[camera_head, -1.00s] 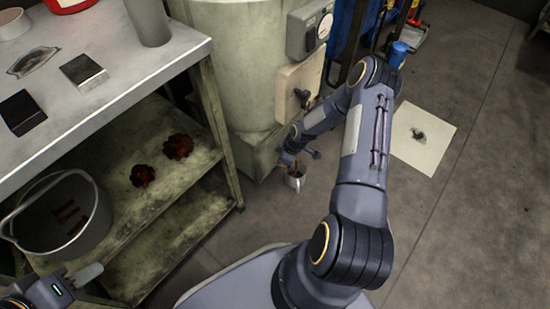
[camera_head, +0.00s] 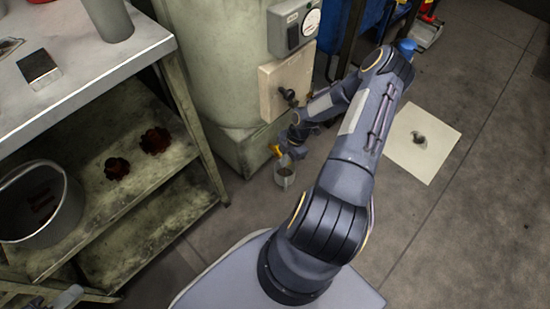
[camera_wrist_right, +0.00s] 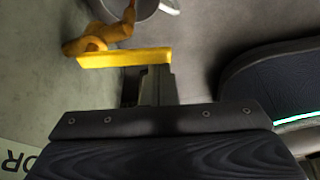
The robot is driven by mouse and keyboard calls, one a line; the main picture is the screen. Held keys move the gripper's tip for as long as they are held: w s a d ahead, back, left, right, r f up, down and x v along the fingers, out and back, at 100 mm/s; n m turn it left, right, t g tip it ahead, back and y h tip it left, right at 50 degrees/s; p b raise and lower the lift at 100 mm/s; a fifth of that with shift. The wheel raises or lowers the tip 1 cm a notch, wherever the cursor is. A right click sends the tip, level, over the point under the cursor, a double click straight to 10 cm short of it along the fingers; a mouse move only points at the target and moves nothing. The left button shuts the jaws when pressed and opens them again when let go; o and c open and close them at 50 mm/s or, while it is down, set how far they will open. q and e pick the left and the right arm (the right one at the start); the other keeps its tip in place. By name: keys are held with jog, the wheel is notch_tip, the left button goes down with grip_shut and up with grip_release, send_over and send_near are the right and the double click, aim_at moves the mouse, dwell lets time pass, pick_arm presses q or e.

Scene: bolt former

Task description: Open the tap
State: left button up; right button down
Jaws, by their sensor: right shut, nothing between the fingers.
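The tap's yellow handle (camera_head: 275,150) shows low beside the pale green tank, just left of my right gripper (camera_head: 291,149). In the right wrist view the handle (camera_wrist_right: 125,57) is a flat yellow bar lying across the picture, with the brass tap body (camera_wrist_right: 88,43) at its left. My right gripper (camera_wrist_right: 158,85) is shut and empty; its fingertips are at the handle's right part, touching it or very close. A metal cup (camera_head: 284,176) stands on the floor below the tap. Part of my left gripper (camera_head: 67,298) shows at the bottom left edge; its jaws cannot be made out.
The tank (camera_head: 215,60) carries a gauge box (camera_head: 293,25) and a beige panel with a dark knob (camera_head: 288,95). A metal shelf table (camera_head: 100,65) with a grey bucket (camera_head: 75,205) stands left. A stained sheet (camera_head: 425,150) lies on open floor at right.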

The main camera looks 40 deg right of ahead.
jog(key=shift+s+a, duration=0.1)
jog(key=shift+s, duration=0.1)
pick_arm(q)
jog(key=shift+r, duration=0.15)
pick_arm(e)
jog(key=shift+s+a, duration=0.1)
jog(key=shift+s, duration=0.5)
